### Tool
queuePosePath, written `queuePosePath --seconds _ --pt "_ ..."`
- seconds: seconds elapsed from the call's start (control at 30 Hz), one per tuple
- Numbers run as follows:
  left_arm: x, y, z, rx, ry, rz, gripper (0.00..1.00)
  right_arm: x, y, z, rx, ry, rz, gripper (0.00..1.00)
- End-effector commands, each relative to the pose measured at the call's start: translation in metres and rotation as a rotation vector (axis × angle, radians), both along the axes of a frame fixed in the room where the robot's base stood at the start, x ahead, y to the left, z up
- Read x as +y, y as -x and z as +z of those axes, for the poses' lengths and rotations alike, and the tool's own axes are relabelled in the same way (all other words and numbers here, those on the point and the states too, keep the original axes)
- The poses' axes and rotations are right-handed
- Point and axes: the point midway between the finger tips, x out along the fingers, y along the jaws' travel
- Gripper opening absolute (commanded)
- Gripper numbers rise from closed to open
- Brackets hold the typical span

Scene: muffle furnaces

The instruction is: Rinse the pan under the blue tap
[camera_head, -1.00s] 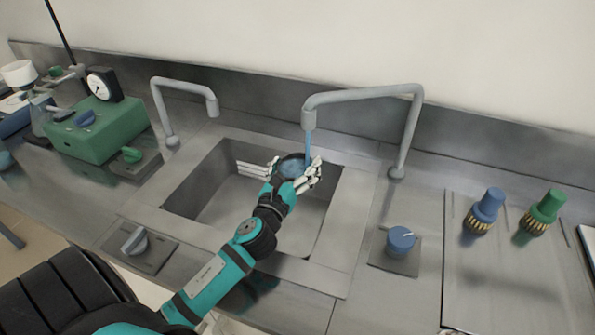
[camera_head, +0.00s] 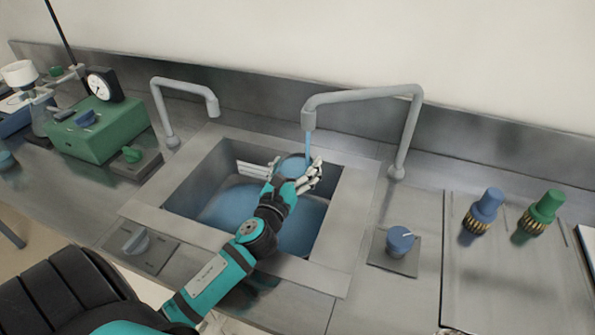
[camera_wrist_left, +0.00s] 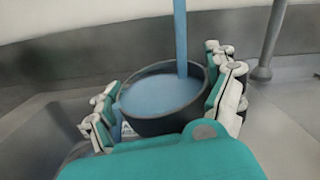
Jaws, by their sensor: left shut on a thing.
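The pan (camera_wrist_left: 165,123) is a dark round vessel, full of blue water nearly to the rim in the left wrist view. My left gripper (camera_head: 293,172) is shut on the pan (camera_head: 293,160), with a finger on each side of it, and holds it over the sink under the right-hand spout. A stream of blue water (camera_head: 309,143) falls from this tap (camera_head: 362,93) into the pan; the stream also shows in the left wrist view (camera_wrist_left: 181,40). The blue knob (camera_head: 400,239) sits on a plate right of the sink. My right gripper is not in view.
The steel sink (camera_head: 330,262) has blue water (camera_head: 232,205) across its bottom. A second tap (camera_head: 183,84) with no stream stands left, with a grey knob (camera_head: 135,241) at front left. Blue (camera_head: 484,210) and green (camera_head: 541,213) valves stand right. A green device (camera_head: 98,130) stands left.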

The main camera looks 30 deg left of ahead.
Motion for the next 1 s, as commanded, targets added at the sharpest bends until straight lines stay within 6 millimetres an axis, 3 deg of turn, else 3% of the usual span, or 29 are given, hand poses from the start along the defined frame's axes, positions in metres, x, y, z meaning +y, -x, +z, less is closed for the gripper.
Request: queuePosePath --seconds 1.0 --pt "0.041 0.039 0.001 -0.001 -0.002 0.000 0.52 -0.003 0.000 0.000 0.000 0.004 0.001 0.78"
